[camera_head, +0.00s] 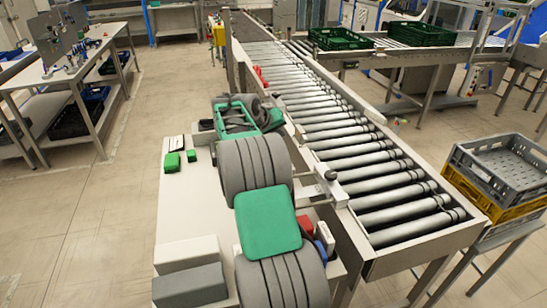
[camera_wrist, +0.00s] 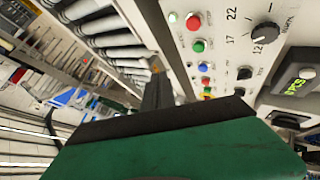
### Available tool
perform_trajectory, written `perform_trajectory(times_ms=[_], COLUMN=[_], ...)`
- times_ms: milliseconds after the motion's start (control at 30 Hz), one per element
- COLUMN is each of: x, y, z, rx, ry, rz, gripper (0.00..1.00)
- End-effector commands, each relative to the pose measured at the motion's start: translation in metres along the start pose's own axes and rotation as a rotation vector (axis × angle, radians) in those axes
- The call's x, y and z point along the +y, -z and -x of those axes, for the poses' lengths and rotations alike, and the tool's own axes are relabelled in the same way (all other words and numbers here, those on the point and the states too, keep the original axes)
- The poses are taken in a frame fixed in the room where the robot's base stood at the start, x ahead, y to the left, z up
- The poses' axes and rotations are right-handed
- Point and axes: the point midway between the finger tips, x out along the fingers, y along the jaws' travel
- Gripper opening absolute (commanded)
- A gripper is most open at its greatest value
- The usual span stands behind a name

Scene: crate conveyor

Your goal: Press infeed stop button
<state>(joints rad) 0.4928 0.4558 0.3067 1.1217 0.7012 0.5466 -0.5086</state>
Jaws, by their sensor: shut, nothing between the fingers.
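A light control panel (camera_wrist: 228,20) fills the upper right of the wrist view. It has a pale button (camera_wrist: 172,17), a red button (camera_wrist: 193,22), a green button (camera_wrist: 198,46), a blue button (camera_wrist: 203,67) and a lower red button (camera_wrist: 205,81). The labels are too small to read, so I cannot tell which button is the infeed stop. My gripper (camera_wrist: 157,77) is shut and empty, its dark fingers left of the button column. I see no clear contact with a button. In the head view, I cannot make out the fingertips or panel buttons.
A roller conveyor (camera_head: 345,147) runs beside my arm. Green crates (camera_head: 340,39) stand on the back conveyor. A grey crate (camera_head: 500,160) sits above a yellow crate (camera_head: 488,199) at the right. A workbench (camera_head: 55,75) stands at the left, with clear floor before it.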

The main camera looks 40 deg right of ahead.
Motion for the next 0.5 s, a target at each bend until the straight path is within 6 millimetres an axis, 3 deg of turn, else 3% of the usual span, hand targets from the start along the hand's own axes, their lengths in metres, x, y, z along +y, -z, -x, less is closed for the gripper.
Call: perform_trajectory(times_ms=[267, 500], x=[-0.013, -0.023], y=[0.003, -0.009], z=[0.005, -0.010], rx=[0.010, 0.009], ry=[0.012, 0.012], rz=[0.012, 0.011], gripper=[0.00, 0.00])
